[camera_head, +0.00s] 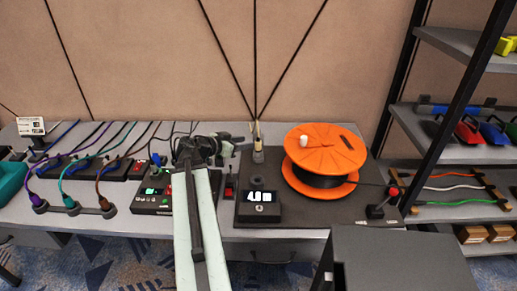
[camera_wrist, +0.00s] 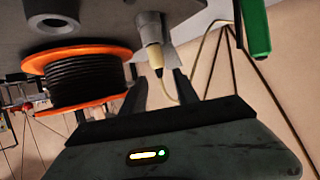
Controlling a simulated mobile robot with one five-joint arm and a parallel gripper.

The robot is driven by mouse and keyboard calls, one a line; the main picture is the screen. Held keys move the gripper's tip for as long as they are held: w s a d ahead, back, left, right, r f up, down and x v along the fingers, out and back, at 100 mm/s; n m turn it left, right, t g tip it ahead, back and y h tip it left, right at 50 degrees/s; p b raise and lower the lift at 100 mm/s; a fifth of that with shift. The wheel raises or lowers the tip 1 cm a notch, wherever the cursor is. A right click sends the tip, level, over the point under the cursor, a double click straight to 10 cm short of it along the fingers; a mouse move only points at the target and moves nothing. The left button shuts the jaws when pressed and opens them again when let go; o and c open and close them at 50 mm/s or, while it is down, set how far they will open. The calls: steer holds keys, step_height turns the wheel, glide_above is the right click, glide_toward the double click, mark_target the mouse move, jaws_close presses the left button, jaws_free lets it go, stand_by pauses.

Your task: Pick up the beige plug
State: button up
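The beige plug (camera_wrist: 155,57) sits in a grey socket (camera_wrist: 148,28) in the wrist view, which appears upside down. A thin beige cord (camera_wrist: 167,88) leaves the plug and loops off to the right. In the head view the plug (camera_head: 257,131) stands upright in the small grey socket (camera_head: 258,155) at the back of the bench. My gripper (camera_wrist: 159,76) is open and empty. Its dark fingers point towards the plug, with the plug in the gap between them in the picture; no contact is visible. In the head view my gripper lies left of the plug, its fingertips hard to make out.
An orange cable reel (camera_head: 322,150) stands close to the right of the plug. A black box with a lit display (camera_head: 259,205) is in front. A control panel (camera_head: 152,195) and coloured cables lie left. A shelf rack (camera_head: 455,110) stands at right.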

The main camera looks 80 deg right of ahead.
mark_target(258, 146)
steer(key=shift+x, duration=1)
steer(key=b+x, duration=0.1)
steer(key=x, duration=0.1)
steer(key=f+b+x, duration=0.1)
steer(key=b+x, duration=0.1)
steer(key=x, duration=0.1)
steer(key=shift+a, duration=0.2)
steer(key=shift+r, duration=0.1)
jaws_close()
